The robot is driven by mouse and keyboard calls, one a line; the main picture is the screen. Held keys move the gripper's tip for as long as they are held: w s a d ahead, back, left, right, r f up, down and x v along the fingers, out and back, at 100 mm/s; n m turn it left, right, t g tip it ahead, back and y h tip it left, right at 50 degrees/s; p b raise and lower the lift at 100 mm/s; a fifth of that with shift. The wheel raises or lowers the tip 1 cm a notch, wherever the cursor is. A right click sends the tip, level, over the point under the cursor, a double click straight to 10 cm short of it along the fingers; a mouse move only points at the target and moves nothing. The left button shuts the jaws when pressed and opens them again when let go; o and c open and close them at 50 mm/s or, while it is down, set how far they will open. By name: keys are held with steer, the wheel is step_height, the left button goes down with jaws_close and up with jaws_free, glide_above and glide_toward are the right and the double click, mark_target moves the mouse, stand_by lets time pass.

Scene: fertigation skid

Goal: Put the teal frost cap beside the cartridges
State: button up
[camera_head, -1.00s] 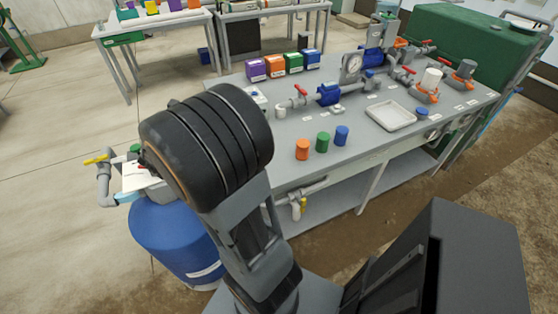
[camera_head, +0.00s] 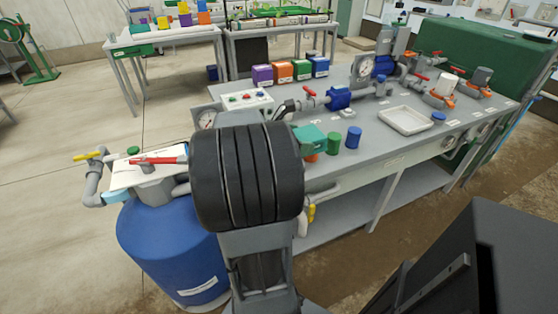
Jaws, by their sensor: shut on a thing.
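The teal frost cap (camera_head: 311,139) shows just right of my dark arm link, over the bench top. My gripper (camera_head: 298,132) is mostly hidden behind that link and is shut on the cap. The cap overlaps the orange cartridge (camera_head: 312,158), which is largely covered. The green cartridge (camera_head: 334,144) and the blue cartridge (camera_head: 354,137) stand upright in a row to the right of it. I cannot tell whether the cap touches the bench or hangs above it.
A white tray (camera_head: 405,120) lies right of the cartridges. Valves and a blue pump body (camera_head: 339,98) run behind them. A pressure gauge (camera_head: 207,120) and a blue tank (camera_head: 172,248) are at left. Bare bench shows between blue cartridge and tray.

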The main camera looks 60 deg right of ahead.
steer(key=w, duration=0.1)
steer(key=w+f, duration=0.1)
steer(key=w, duration=0.1)
steer(key=w+f, duration=0.1)
steer(key=w, duration=0.1)
steer(key=shift+a+f+b, duration=0.1)
steer(key=shift+f+b, duration=0.1)
steer(key=shift+b, duration=0.1)
steer(key=w+f+b, duration=0.1)
steer(key=w+f, duration=0.3)
steer(key=f, duration=0.1)
steer(key=shift+w+a, duration=0.15)
steer(key=shift+w, duration=0.2)
steer(key=shift+w+f, duration=0.25)
steer(key=shift+f, duration=0.1)
steer(key=shift+w+f+b, duration=0.2)
steer(key=shift+f+b, duration=0.4)
steer(key=shift+f, duration=1.05)
steer(key=shift+f, duration=0.2)
steer(key=o, duration=0.7)
steer(key=shift+o, duration=0.2)
